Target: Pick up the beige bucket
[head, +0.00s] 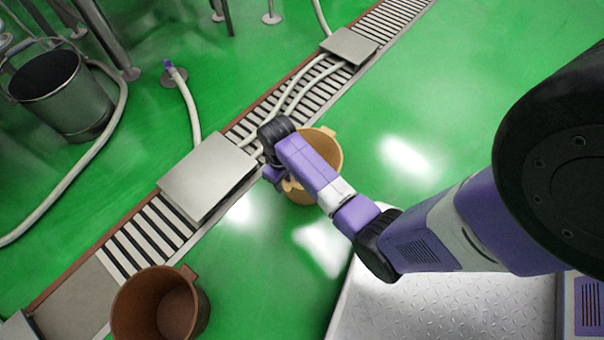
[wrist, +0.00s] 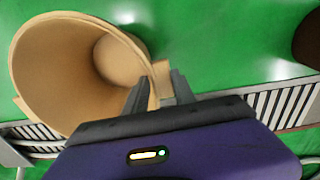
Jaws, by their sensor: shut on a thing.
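The beige bucket (head: 328,147) is on the green floor beside the drain grate in the head view, partly hidden behind my arm. In the wrist view the beige bucket (wrist: 60,62) shows its open mouth, with a tab on its rim at the right. My gripper (wrist: 160,88) has its two dark fingers on either side of that tab, shut on it. In the head view my gripper (head: 283,183) is at the bucket's left side, with its fingertips hard to make out. I cannot tell whether the bucket is touching the floor.
A brown bucket (head: 160,305) stands at the bottom left by the drain grate (head: 150,236). A metal plate (head: 208,178) covers part of the grate, and pale hoses run along it. A dark metal bucket (head: 62,92) is at upper left.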

